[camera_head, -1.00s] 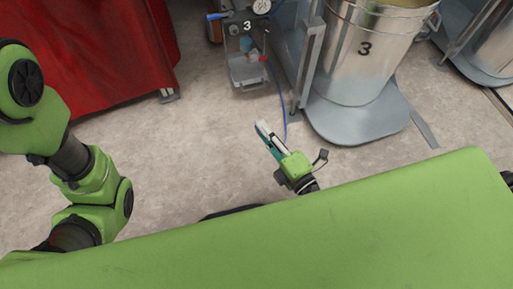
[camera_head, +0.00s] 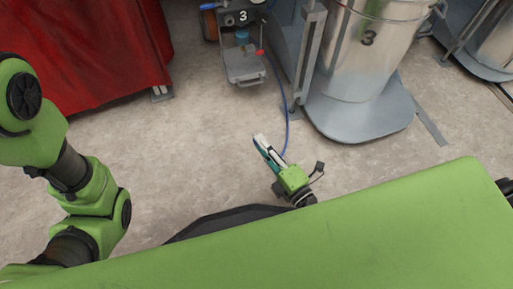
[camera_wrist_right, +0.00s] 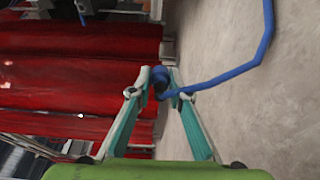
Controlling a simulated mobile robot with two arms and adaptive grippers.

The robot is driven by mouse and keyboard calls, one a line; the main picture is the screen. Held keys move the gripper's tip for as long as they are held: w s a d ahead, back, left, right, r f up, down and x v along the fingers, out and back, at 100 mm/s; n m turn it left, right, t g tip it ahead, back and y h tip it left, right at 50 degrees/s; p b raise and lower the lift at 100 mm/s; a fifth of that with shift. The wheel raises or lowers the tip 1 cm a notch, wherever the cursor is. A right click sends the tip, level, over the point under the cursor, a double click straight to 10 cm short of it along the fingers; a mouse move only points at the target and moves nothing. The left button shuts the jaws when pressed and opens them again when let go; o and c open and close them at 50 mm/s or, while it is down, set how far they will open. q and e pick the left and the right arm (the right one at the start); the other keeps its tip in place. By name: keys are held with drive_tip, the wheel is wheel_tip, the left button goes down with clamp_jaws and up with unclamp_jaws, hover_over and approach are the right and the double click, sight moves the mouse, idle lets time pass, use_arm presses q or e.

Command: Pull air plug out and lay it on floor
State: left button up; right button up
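My right gripper (camera_head: 261,141) is low over the floor, in front of the machine numbered 3. In the right wrist view its two fingers (camera_wrist_right: 160,88) close on a small dark piece, the air plug (camera_wrist_right: 161,80), at the end of a blue hose (camera_wrist_right: 232,75). The fingers hide much of the plug. In the head view the blue hose (camera_head: 285,115) runs from near this gripper up to the pump unit (camera_head: 241,62). My left arm shows at the left edge, but its gripper is out of view.
A silver drum (camera_head: 365,60) marked 3 stands on a grey base (camera_head: 365,125) to the right. A red curtain (camera_head: 90,50) hangs at the upper left. Bare floor (camera_head: 180,150) lies around the right gripper, with my green body in front.

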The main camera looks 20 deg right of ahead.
drive_tip(key=o, duration=0.4)
wheel_tip(320, 180, up, 10)
idle(0.6)
idle(0.5)
